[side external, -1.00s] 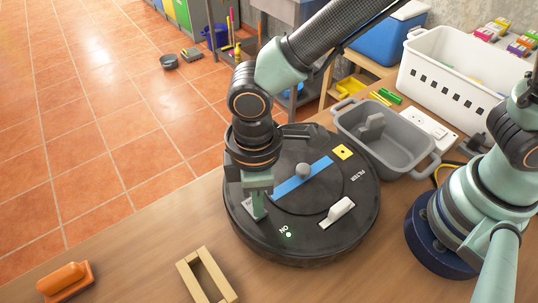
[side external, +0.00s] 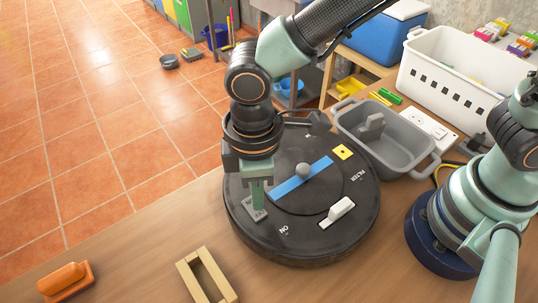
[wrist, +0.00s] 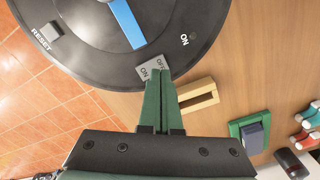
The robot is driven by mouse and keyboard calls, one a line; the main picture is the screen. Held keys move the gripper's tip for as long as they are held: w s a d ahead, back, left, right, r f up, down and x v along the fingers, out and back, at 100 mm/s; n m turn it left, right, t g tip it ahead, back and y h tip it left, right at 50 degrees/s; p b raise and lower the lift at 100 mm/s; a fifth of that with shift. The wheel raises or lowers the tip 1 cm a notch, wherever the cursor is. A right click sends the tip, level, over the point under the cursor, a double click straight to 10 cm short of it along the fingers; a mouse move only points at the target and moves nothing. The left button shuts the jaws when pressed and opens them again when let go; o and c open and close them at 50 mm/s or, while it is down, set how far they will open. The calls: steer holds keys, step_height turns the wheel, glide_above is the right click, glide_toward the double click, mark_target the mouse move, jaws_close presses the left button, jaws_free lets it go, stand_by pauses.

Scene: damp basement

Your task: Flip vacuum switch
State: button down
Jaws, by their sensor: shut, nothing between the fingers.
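The round black vacuum (side external: 335,240) lies on the wooden table, with a blue stripe and a grey knob on top. No green light shows beside the ON mark on the lid.
A white lever (side external: 337,211) and a yellow square (side external: 343,152) are on the lid. A grey tub (side external: 372,160) stands close behind right. A wooden frame (side external: 207,275) and an orange block (side external: 65,279) lie in front. The table at front left is mostly clear.

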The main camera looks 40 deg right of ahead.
mark_target(259, 213)
steer(key=shift+r, duration=2.15)
steer(key=w+d+r+m+t+y, duration=0.1)
steer(key=w+d+r+m, duration=0.2)
steer(key=d, duration=0.5)
steer(key=w+d+r+m+t, duration=0.2)
steer(key=w+d+r+m, duration=0.15)
steer(key=d, duration=0.35)
steer(key=s+d+r+m+t+h, duration=0.1)
steer(key=d+m, duration=0.4)
steer(key=d, duration=0.9)
step_height(259, 213, up, 2)
steer(key=shift+s+r+t, duration=0.1)
steer(key=shift+s+t, duration=0.25)
steer(key=shift+t, duration=0.45)
steer(key=shift+m, duration=0.25)
